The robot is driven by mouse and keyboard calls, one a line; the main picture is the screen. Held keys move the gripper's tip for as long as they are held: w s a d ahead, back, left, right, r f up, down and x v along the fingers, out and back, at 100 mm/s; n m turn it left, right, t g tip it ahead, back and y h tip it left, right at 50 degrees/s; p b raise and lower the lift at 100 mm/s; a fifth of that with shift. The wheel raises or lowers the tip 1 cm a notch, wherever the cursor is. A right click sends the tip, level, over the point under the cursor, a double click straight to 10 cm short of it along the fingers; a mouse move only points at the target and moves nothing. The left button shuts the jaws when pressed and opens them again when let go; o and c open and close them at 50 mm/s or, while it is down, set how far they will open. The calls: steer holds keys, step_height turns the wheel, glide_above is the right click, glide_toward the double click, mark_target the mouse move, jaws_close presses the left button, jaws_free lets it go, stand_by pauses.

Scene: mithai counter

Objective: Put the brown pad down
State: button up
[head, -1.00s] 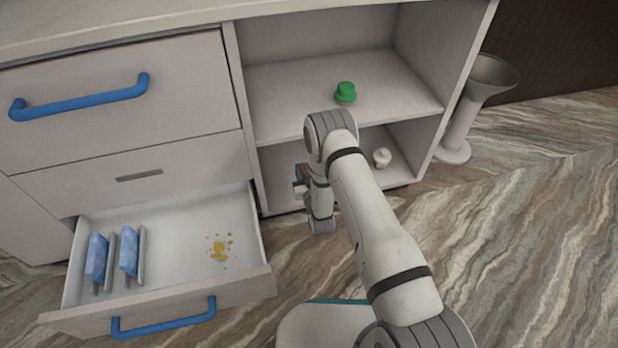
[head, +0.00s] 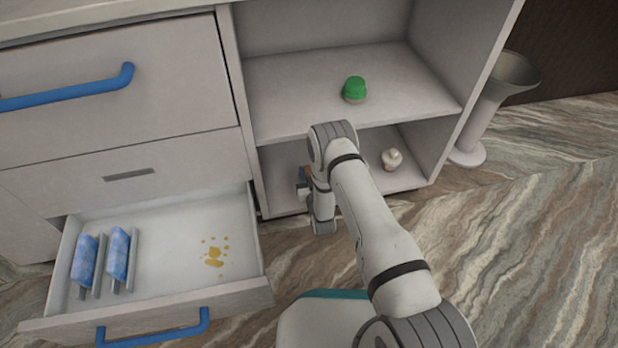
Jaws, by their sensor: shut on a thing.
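My gripper (head: 304,188) is low in front of the open shelf unit, at the lower compartment, mostly hidden behind my own wrist. A small brown patch, which looks like the brown pad (head: 306,173), shows at the gripper beside a bit of blue. My gripper is shut on it. Most of the pad is hidden, and I cannot tell whether it touches the shelf floor.
The lower shelf (head: 410,178) holds a small white item (head: 391,159). A green-topped item (head: 355,89) stands on the upper shelf (head: 290,95). An open drawer (head: 150,300) at left holds blue packs (head: 118,254) and a yellow spill (head: 214,257). A grey funnel-topped stand (head: 480,120) is at right.

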steer(key=shift+f, duration=0.65)
steer(key=shift+f, duration=0.15)
steer(key=o, duration=1.1)
steer(key=shift+c, duration=0.2)
steer(key=shift+s+d+r+p, duration=0.15)
steer(key=shift+s+r+p, duration=0.1)
steer(key=shift+s+p, duration=0.1)
steer(key=p+v, duration=0.4)
steer(key=v, duration=0.7)
steer(key=shift+s+p, duration=0.15)
steer(key=shift+p, duration=0.2)
